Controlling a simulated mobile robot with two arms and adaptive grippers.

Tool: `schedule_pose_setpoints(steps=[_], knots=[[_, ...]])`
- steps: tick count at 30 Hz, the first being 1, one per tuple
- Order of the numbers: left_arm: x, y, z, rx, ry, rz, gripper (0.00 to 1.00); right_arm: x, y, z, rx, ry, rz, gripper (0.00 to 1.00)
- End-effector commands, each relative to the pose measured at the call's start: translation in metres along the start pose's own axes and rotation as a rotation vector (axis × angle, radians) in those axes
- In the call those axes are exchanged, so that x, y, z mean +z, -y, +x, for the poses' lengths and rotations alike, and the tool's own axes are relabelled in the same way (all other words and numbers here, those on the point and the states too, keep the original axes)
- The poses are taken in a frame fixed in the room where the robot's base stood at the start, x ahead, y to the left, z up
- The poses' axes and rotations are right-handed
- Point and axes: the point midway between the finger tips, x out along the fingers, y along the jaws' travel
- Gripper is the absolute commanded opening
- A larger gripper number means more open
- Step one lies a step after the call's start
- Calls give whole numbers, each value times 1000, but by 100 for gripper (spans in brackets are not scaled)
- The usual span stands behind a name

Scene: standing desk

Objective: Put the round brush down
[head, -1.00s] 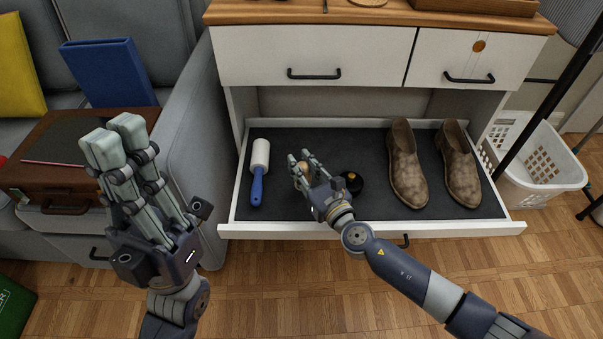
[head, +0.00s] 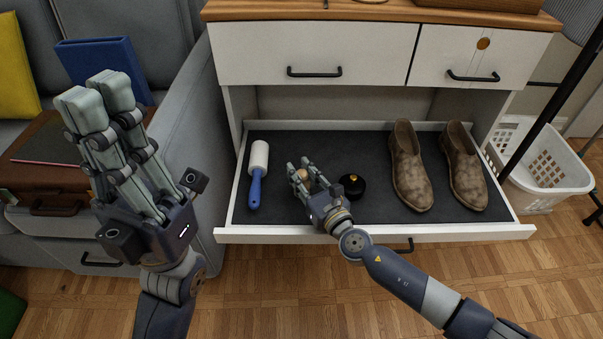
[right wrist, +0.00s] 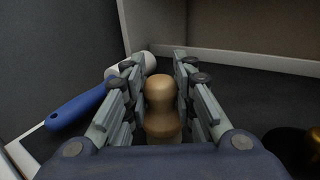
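The round brush (head: 302,176) is pale brown wood with a rounded knob. It is in the open drawer (head: 272,218), right of the blue-handled lint roller. My right gripper (head: 304,170) is around it with its fingers apart. In the right wrist view the brush (right wrist: 161,108) is between the fingers, with a narrow gap on each side. Its underside is hidden, so I cannot tell exactly how it meets the drawer floor. My left gripper (head: 96,97) is raised at the left, empty, with its fingertips together.
The lint roller (head: 256,175) lies left of the brush and a black round tin (head: 352,185) sits close to its right. Two brown shoes (head: 409,168) stand at the drawer's right. A brown case (head: 45,165) is on the grey sofa. A white basket (head: 541,165) stands right.

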Motion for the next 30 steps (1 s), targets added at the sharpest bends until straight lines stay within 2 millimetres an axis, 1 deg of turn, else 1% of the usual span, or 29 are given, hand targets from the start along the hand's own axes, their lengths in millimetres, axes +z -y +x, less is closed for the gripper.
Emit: schedule_pose_setpoints(steps=[2, 11, 15, 17, 20, 24, 27, 30], knots=[[0, 0, 1, 0, -3, 0, 0, 0, 0, 0, 0, -1, 0, 43], [-1, 0, 2, 0, -4, 0, 0, 0, 0, 0, 0, -1, 0, 43], [-3, 0, 5, -3, -6, -1, 0, 6, 0, 0, 0, 0, 0, 43], [-4, 1, 3, -7, -1, -2, 0, 4, 0, -10, 0, -4, 1, 43], [-3, 1, 2, -13, 13, -3, 0, 4, 0, -30, 0, -5, -1, 43], [-4, 1, -2, -20, 27, -5, 0, 4, 0, -63, 1, -5, -1, 43], [-4, 1, -6, -20, 40, -7, 0, 3, 0, -84, 1, -4, 0, 43], [-2, 0, -8, -17, 48, -8, 0, 3, 0, -100, 0, -4, -1, 43]])
